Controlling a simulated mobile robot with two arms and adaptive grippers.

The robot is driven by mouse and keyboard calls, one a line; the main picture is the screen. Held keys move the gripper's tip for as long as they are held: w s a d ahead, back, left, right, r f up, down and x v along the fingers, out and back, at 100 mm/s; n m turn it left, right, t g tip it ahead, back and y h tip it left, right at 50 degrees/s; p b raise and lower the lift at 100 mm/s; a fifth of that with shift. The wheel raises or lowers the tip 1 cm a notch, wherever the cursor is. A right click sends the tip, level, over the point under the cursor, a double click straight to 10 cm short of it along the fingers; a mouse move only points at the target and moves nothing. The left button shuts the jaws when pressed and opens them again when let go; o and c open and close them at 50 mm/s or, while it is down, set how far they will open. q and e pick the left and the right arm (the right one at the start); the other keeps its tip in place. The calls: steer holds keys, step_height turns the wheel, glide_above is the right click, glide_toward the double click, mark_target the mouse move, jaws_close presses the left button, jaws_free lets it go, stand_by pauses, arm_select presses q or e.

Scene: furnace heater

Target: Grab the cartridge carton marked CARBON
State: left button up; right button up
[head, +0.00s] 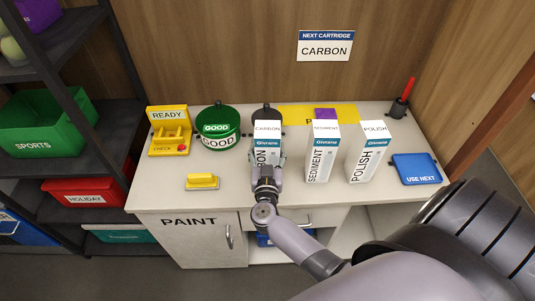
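The white and teal carton marked CARBON (267,131) stands upright on the counter, left of two similar cartons. My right gripper (268,160) is in front of it, with a finger at each side of its lower part. I cannot tell whether the fingers press on the carton or stand slightly apart from it. The gripper hides the carton's lower front and part of its lettering. My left gripper is not in view.
A SEDIMENT carton (323,155) and a POLISH carton (369,155) stand to the right, then a blue USE NEXT tray (416,169). A green GOOD container (217,127), a yellow READY stand (169,132) and a small yellow block (202,181) are left. A wall sign (325,46) reads NEXT CARTRIDGE CARBON.

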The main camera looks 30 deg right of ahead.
steer(key=c, duration=0.4)
steer(key=shift+r, duration=0.2)
